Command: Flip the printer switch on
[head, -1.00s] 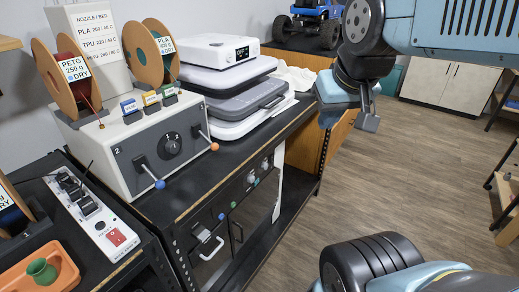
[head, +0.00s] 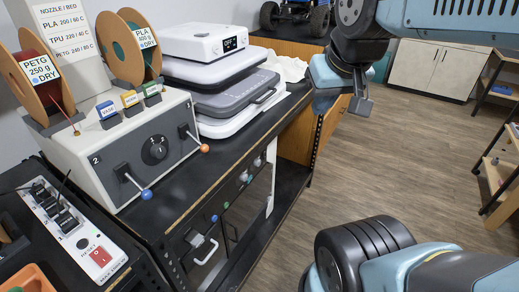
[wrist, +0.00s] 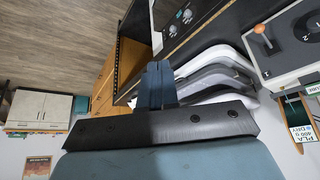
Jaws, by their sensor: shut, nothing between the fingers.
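I cannot read any label that names a printer switch. A white power strip (head: 75,213) at the lower left of the head view carries several black plugs or switches and a red rocker switch (head: 100,257). Its setting cannot be told. A white and grey control box (head: 105,185) behind it has a round dial (head: 154,150), a blue-tipped lever (head: 145,193) and an orange-tipped lever (head: 203,148). The orange lever also shows in the wrist view (wrist: 261,30). My gripper (head: 360,106) is shut and empty, in the air right of the bench, well away from strip and box.
A stack of white and grey devices (head: 215,80) stands on the black bench behind the box. Filament spools (head: 130,45) stand above the box. A lower shelf front has small knobs (head: 243,178). The wooden floor (head: 400,150) to the right is mostly clear.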

